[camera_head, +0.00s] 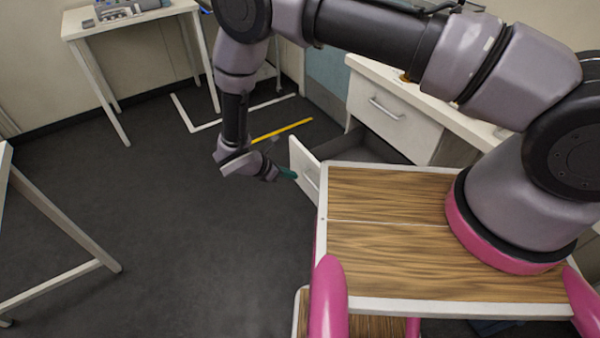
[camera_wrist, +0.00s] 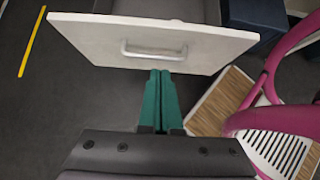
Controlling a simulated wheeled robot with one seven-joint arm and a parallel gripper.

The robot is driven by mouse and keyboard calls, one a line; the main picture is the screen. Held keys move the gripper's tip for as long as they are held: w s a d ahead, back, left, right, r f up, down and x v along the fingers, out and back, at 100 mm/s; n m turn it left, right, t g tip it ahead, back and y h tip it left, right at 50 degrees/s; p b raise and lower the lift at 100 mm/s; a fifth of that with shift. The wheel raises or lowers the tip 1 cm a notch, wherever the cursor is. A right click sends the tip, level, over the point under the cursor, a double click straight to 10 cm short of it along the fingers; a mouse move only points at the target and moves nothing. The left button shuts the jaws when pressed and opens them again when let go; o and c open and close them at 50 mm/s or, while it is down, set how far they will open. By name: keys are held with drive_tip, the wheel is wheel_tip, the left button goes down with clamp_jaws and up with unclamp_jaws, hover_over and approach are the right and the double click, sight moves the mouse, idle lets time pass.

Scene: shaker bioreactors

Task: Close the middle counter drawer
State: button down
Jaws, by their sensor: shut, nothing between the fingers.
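The open counter drawer (camera_head: 303,168) has a white front and a dark grey inside, and sticks out from the counter below a closed drawer (camera_head: 390,108). In the wrist view its white front (camera_wrist: 105,38) spans the top with a metal bar handle (camera_wrist: 154,52) in its middle. My gripper (camera_head: 292,174) is shut and empty, its green fingers pointing at the drawer front. In the wrist view the fingertips (camera_wrist: 160,74) are just below the handle, at or very near the front's lower edge. I cannot tell whether they touch it. My wooden-topped base hides part of the drawer.
The white counter (camera_head: 470,128) runs along the right. A white table with a device (camera_head: 125,10) stands at the back left, and another table frame (camera_head: 60,275) is at the left edge. Dark floor (camera_head: 170,220) with white and yellow tape lies clear between them.

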approach(316, 173)
wheel_tip(316, 173, down, 2)
drive_tip(key=s+d, duration=0.3)
drive_tip(key=shift+w+d, duration=1.25)
drive_tip(key=shift+w, duration=0.05)
drive_tip(key=w+d, duration=0.9)
drive_tip(key=d, duration=0.2)
drive_tip(key=w+d, duration=0.9)
drive_tip(key=d, duration=0.3)
drive_tip(key=shift+d, duration=0.25)
